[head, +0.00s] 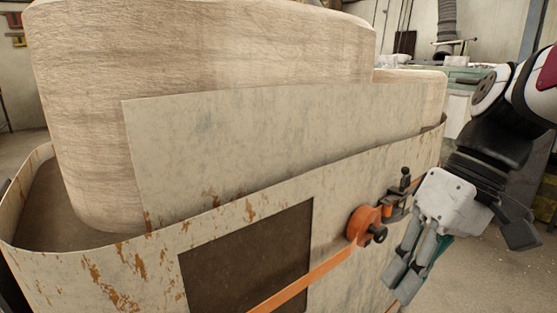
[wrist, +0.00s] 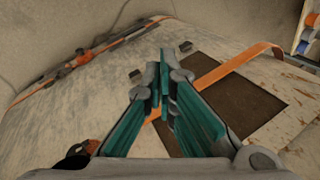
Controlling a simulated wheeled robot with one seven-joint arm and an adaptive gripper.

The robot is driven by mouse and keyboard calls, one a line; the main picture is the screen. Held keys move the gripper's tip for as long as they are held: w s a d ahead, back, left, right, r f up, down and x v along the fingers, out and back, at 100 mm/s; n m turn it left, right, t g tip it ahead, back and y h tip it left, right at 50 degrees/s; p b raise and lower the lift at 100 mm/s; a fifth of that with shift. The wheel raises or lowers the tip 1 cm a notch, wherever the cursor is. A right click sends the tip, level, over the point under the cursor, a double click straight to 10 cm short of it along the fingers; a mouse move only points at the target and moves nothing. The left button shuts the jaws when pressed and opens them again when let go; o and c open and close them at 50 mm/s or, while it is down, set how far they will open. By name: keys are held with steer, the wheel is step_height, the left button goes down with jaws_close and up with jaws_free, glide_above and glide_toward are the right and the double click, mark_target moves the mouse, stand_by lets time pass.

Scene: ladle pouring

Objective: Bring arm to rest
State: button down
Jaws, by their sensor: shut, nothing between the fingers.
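My gripper (head: 400,282) hangs at the right in the head view, beside the front of a large rust-stained casing (head: 340,215). Its white body leads to grey fingers pointing down, close together. In the wrist view the teal-padded fingers (wrist: 160,72) come together at their tips with nothing between them. My arm reaches in from the right edge of the head view. I cannot tell the exact gap between the fingers and the casing; no contact is evident.
An orange strap (head: 285,292) crosses the casing's dark panel (head: 245,255) to an orange ratchet (head: 362,225) near my gripper. Large pale wood-grained blocks (head: 200,60) stand inside the casing. Floor shows at the right; green machinery (head: 460,78) stands behind.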

steer(key=s+d+f+m+t+h, duration=0.1)
steer(key=s+d+f+m+h, duration=0.15)
steer(key=s, duration=0.55)
steer(key=s+d+f+m+h, duration=0.1)
steer(key=s+f+m+h, duration=0.15)
steer(key=s, duration=0.55)
step_height(320, 180, up, 35)
steer(key=n+t+p, duration=0.1)
steer(key=t+p, duration=0.3)
steer(key=p, duration=2.9)
steer(key=shift+w+r+n+p, duration=0.2)
steer(key=shift+w+n+p, duration=0.05)
steer(key=shift+n+p, duration=0.1)
